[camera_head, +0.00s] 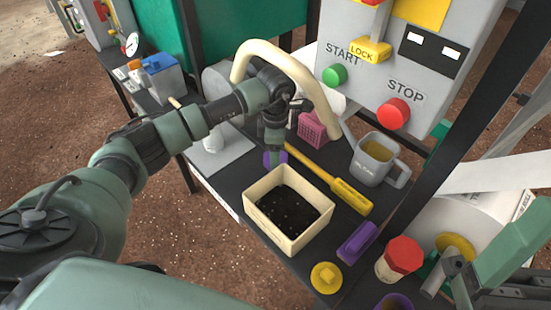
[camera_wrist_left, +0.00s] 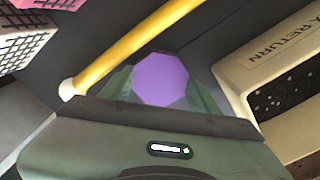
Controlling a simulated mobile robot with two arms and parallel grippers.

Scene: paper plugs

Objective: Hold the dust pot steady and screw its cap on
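A purple eight-sided cap (camera_head: 268,159) is at the tip of my left gripper (camera_head: 275,152), over the dark table behind the cream box. In the left wrist view the cap (camera_wrist_left: 160,80) sits between the two green fingers (camera_wrist_left: 160,92), which meet its sides; the gripper looks shut on it. A purple round thing (camera_head: 395,302), perhaps the dust pot, is cut off by the bottom edge. A white jar with a red cap (camera_head: 402,255) stands behind it. My right arm (camera_head: 490,280) is at the lower right; its fingers are not clear.
A cream box of dark soil (camera_head: 254,218) stands in front of the left gripper. A yellow-handled tool (camera_head: 350,195), grey mug (camera_head: 375,158), purple block (camera_head: 357,242), yellow cap (camera_head: 326,278) and pink basket (camera_head: 312,130) crowd the table. The START/STOP control box (camera_head: 400,60) stands behind.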

